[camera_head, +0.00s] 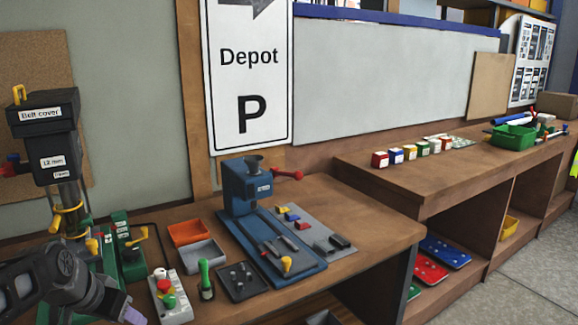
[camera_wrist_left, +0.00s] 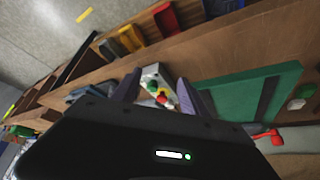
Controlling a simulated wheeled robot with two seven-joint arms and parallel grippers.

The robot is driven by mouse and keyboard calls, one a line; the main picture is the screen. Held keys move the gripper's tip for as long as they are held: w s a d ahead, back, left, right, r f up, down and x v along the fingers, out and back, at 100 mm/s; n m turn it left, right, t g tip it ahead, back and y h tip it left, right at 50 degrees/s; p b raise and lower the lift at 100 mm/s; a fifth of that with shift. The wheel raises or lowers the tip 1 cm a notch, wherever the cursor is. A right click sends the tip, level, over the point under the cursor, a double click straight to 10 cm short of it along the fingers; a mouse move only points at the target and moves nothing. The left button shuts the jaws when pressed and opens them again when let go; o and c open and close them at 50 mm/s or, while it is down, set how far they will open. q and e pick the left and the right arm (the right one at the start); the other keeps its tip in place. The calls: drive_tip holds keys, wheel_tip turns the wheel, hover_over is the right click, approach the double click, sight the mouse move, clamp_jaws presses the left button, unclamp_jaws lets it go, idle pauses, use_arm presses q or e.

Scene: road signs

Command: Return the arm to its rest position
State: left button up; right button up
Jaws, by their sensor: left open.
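My left arm comes in at the lower left of the head view. My left gripper (camera_head: 130,314) shows there only in part, one purple fingertip at the bottom edge. In the left wrist view its two purple-grey fingers (camera_wrist_left: 157,92) stand apart with nothing seen held between them. A pale control box (camera_head: 172,300) with red, green and white buttons stands on the bench just right of the gripper. In the left wrist view the box (camera_wrist_left: 152,73) shows between and beyond the fingers. My right gripper is not in view.
A green machine (camera_head: 128,258) and the dark belt-cover machine (camera_head: 47,140) stand close to my left arm. A blue press (camera_head: 268,235), an orange bin (camera_head: 190,233) and a grey bin (camera_head: 204,256) are on the bench. The front right bench corner (camera_head: 385,232) is clear.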

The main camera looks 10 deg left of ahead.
use_arm(q)
drive_tip(key=w+d+f+n+t, duration=0.2)
drive_tip(key=w+d+f, duration=0.3)
drive_tip(key=w+f, duration=0.15)
drive_tip(key=s+d+f+g+h, duration=0.1)
drive_tip(key=d+f, duration=0.4)
drive_tip(key=f, duration=0.2)
drive_tip(key=s+d+f, duration=0.1)
drive_tip(key=d+f, duration=0.3)
drive_tip(key=f, duration=0.3)
drive_tip(key=s+d+f+n+g+h, duration=0.1)
drive_tip(key=s+d+f, duration=0.4)
drive_tip(key=f, duration=0.2)
drive_tip(key=s+d+f+g+h, duration=0.1)
drive_tip(key=s+d+f+g, duration=0.1)
drive_tip(key=s+d+f, duration=0.4)
drive_tip(key=s+d+f+g, duration=0.1)
drive_tip(key=s+d+f, duration=0.2)
drive_tip(key=s, duration=0.3)
drive_tip(key=s+d+f+g, duration=0.2)
drive_tip(key=s+d+f, duration=0.1)
drive_tip(key=s+f, duration=0.2)
drive_tip(key=s, duration=0.2)
drive_tip(key=shift+s+h, duration=0.3)
drive_tip(key=shift+h, duration=0.1)
